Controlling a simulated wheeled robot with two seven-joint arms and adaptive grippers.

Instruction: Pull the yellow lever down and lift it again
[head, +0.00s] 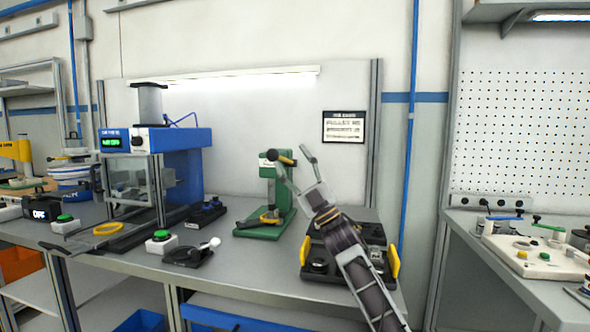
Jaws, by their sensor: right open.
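The green press (271,190) stands on the bench in the middle of the head view. The left fingertip overlaps the press head in the picture, and the lever's end shows between the fingers. I cannot tell whether a finger touches the lever. The gripper holds nothing that I can see. My left gripper is out of view.
A blue machine (183,160) with a clear front stands left of the press. A white-knobbed black device (190,255) and a green button box (161,242) sit near the front edge. A black fixture with yellow handles (393,262) lies partly behind my right arm.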

